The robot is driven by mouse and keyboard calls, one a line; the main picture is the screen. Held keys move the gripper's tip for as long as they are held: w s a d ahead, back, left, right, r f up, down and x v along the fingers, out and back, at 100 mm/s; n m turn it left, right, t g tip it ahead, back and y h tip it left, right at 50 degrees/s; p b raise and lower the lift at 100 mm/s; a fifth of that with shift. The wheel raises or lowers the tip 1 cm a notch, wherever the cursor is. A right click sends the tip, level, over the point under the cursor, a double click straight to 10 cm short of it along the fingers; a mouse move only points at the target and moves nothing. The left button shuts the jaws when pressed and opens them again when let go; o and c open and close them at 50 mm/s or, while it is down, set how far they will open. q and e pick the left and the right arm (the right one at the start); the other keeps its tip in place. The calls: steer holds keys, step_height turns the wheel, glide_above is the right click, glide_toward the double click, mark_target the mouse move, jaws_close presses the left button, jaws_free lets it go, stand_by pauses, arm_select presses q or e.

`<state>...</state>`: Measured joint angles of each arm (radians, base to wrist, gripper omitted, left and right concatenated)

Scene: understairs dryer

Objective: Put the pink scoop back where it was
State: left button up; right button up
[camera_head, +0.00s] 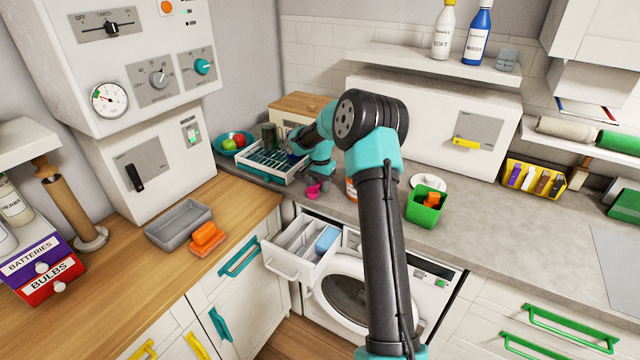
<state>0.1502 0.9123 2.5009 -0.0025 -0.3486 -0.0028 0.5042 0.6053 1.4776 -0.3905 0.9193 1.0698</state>
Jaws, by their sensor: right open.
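The pink scoop (313,191) is small and stands on the grey counter, just behind the open white drawer. My right gripper (324,180) is open, close beside the scoop and slightly above it. At this size I cannot tell whether its fingers touch the scoop. The white drawer (285,262) under the counter is pulled out, with compartments and a light blue block (327,239) at its right. My left gripper is not in view.
A rack tray (262,176) and a teal bowl of fruit (232,142) stand behind left of the scoop. A green bin (427,206) stands to the right; a grey tray (178,225) and orange sponge (207,236) lie left. The right counter has free room.

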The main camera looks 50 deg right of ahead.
mark_target(320, 183)
step_height(320, 183, up, 12)
steer(key=shift+r, duration=0.15)
stand_by(0.6)
stand_by(0.5)
